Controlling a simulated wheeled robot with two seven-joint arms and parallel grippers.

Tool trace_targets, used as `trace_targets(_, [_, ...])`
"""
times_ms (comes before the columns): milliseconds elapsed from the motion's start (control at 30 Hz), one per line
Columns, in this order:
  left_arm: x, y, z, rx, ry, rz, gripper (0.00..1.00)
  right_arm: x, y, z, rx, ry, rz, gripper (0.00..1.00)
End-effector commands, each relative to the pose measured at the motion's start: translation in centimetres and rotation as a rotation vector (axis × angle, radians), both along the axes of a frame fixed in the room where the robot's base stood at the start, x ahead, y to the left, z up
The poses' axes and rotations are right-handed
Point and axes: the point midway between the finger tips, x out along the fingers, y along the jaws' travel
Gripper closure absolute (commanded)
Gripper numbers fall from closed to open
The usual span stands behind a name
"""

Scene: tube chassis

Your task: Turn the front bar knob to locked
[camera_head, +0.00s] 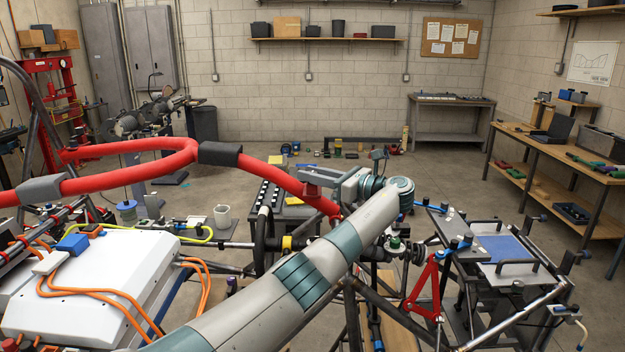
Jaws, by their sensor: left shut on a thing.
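The red bar (120,178) curves across the left half of the head view and slopes down to the middle. My left gripper (326,180) reaches its lower right end, with the wrist to the right of the fingers. The fingers are shut on a small dark red piece (313,175) just above the bar's end, which I take for the front bar knob. The fingers partly hide it, and I cannot read its turned position or any locked mark. My left forearm covers the area below. My right gripper is not in view.
A white box (100,285) with orange cables fills the lower left. Dark chassis tubes and a red triangular bracket (423,287) stand right of my arm. A cart with a blue panel (506,248) is at the right. Open floor (450,180) lies beyond.

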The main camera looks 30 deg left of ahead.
Motion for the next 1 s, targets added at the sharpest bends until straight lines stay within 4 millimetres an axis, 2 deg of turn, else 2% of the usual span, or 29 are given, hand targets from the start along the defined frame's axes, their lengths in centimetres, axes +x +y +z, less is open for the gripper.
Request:
trace_targets(300, [0.0,0.0,-0.1,-0.001,0.001,0.079,0.99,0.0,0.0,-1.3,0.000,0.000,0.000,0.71])
trace_targets(933, [0.0,0.0,-0.1,-0.002,0.001,0.104,0.99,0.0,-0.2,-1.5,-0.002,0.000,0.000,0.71])
trace_targets(967, [0.0,0.0,-0.1,-0.002,0.001,0.104,0.74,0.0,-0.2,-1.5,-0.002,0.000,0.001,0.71])
trace_targets(1000, [0.0,0.0,-0.1,-0.002,0.001,0.104,0.64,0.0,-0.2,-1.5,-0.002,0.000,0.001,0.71])
